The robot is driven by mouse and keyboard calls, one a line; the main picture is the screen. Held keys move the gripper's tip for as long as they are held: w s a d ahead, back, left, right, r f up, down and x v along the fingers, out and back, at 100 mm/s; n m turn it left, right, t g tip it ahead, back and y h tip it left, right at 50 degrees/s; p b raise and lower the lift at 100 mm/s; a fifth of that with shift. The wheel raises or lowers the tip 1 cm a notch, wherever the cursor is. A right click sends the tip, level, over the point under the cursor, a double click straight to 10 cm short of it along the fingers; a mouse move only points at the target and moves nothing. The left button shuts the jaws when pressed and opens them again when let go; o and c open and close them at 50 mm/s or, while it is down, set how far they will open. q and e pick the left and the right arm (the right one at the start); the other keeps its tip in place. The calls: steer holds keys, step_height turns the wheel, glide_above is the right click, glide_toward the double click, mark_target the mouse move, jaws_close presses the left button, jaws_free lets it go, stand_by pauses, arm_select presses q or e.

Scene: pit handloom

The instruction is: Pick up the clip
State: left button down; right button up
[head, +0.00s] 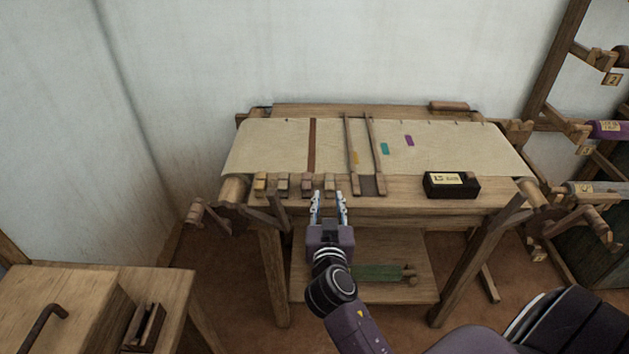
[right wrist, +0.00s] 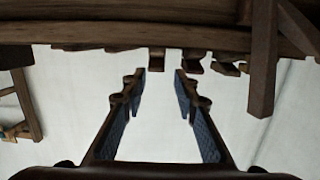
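Several small wooden clips sit in a row on the front edge of the loom table, among them a clip at the left end (head: 261,183) and a clip at the right end (head: 330,185). My right gripper (head: 329,200) is open and empty, its fingers pointing at the front edge near the right-end clip. In the right wrist view my gripper (right wrist: 160,75) has its fingers apart with nothing between them. Small clip-like blocks (right wrist: 193,63) show along the table edge beyond the fingertips. Which clip is meant, I cannot tell. My left gripper is not in view.
A lower shelf (head: 425,292) holds a green roll (head: 378,273). A side table (head: 172,290) stands at lower left.

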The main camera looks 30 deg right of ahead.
mark_target(330, 184)
steer(key=x, duration=0.3)
steer(key=p+x, duration=0.1)
steer(key=x, duration=0.2)
steer(key=shift+w+d, duration=0.15)
steer(key=shift+d, duration=0.3)
jaws_close()
steer(key=shift+r, duration=0.15)
